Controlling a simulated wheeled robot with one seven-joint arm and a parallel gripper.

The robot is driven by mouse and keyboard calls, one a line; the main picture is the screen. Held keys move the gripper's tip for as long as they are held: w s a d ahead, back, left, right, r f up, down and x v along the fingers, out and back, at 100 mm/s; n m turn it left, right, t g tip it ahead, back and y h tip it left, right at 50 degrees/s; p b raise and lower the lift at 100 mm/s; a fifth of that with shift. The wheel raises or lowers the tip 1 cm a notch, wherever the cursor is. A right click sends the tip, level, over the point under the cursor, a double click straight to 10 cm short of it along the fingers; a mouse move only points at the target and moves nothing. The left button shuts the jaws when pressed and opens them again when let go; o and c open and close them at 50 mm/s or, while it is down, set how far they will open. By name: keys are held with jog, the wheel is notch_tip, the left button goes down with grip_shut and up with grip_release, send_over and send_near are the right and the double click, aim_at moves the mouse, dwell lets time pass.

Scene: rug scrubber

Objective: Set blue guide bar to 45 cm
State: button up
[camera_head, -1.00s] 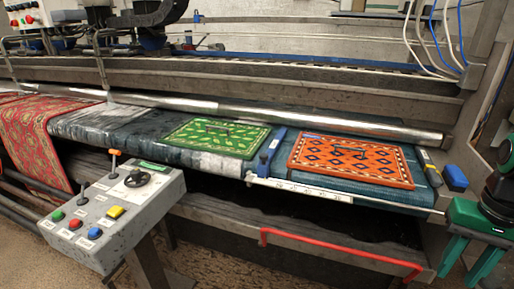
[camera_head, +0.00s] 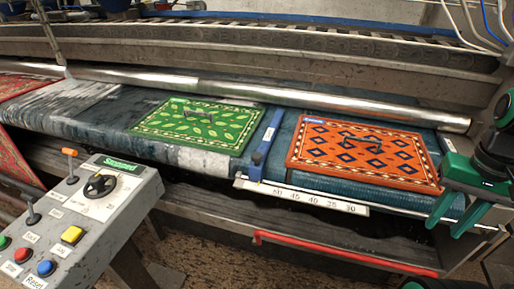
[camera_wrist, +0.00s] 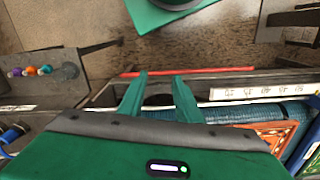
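The blue guide bar (camera_head: 268,140) lies across the dark belt between the green leaf-patterned rug (camera_head: 197,124) and the orange rug (camera_head: 362,153). Its front end is over the left part of the white scale (camera_head: 300,194), left of the 50 mark; the 45 mark is a little to its right. My gripper (camera_head: 455,214) is open and empty at the right, in front of the orange rug's right corner and apart from the bar. The wrist view shows its two spread green fingers (camera_wrist: 160,92), with the scale (camera_wrist: 262,92) and part of a blue bar (camera_wrist: 304,148) to the right.
A grey control panel (camera_head: 75,215) with knobs and coloured buttons stands at front left, its display reading "Stopped". A red rail (camera_head: 340,254) runs along the machine's front below the scale. A metal roller (camera_head: 260,95) crosses behind the rugs. Floor shows below the rail.

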jog(key=o, duration=0.3)
jog(key=shift+s, duration=0.1)
jog(key=w+a+r+n+t, duration=0.1)
jog(key=w+a+r+n, duration=0.15)
jog(key=w, duration=0.25)
jog(key=w+a+r+n, duration=0.1)
jog(key=w+a, duration=0.2)
jog(key=w, duration=0.2)
jog(key=n+t+y, duration=0.2)
jog(key=n+t, duration=0.1)
jog(key=n, duration=0.5)
send_near(257, 154)
jog(key=x, duration=0.8)
jog(key=shift+s+f, duration=0.1)
jog(key=shift+f, duration=0.05)
